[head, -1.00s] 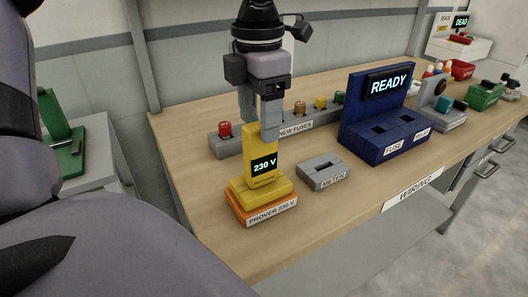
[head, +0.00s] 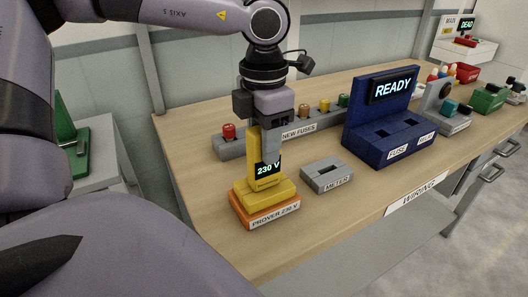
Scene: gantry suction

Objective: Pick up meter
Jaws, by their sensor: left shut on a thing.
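The yellow meter (head: 268,182) stands upright on the orange prover base (head: 267,216) labelled "PROVER 230 V". Its dark screen reads "230 V". My left gripper (head: 264,142) comes down from above and is shut on the upper part of the meter, with its fingers covering the top and part of the screen's edge. The grey meter holder (head: 326,175), labelled "METER", stands empty just right of the prover. My right gripper is not in view.
A grey "NEW FUSES" rack (head: 232,149) with several coloured fuses stands behind the meter. A blue station (head: 379,143) with a "READY" screen stands to the right. The wooden bench (head: 340,218) is clear in front of the meter holder.

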